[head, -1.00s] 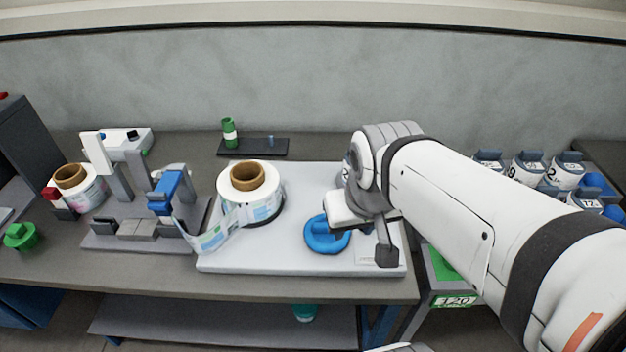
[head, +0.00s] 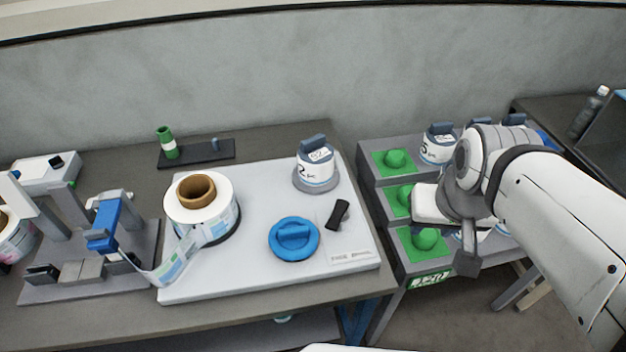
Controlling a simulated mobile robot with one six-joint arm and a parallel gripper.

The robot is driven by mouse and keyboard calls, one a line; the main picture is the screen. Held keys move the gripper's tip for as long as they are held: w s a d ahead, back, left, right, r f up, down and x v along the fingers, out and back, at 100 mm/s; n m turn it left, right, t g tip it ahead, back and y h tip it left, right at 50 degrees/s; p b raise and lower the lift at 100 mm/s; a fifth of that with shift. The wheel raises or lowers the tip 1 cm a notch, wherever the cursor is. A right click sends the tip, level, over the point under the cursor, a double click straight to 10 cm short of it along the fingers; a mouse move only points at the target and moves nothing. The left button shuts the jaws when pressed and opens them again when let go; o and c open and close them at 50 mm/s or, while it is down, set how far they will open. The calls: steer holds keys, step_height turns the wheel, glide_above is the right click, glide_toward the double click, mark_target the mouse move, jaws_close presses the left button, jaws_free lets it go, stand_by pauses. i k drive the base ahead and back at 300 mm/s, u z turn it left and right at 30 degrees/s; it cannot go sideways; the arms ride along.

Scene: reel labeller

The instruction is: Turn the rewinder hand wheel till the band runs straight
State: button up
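The blue hand wheel (head: 294,240) lies flat on the white rewinder plate (head: 255,280), with a raised grip bar across its top. The reel of labels (head: 201,207) stands left of it on the same plate, around a brown core. The printed band (head: 176,262) runs from the reel to the labeller with the blue head (head: 104,226); it sags and bends at the plate's left edge. My gripper (head: 450,235) is right of the plate, over the green-topped stand, clear of the wheel. Its fingers are seen from behind, so their opening is unclear.
The stand (head: 408,270) on the right has green pads and several canisters. A green bottle (head: 166,143) stands on a dark tray behind.

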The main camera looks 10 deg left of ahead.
mark_target(291, 239)
steer(key=z, duration=0.15)
steer(key=k, duration=1)
steer(key=u, duration=0.7)
steer(key=i, duration=1)
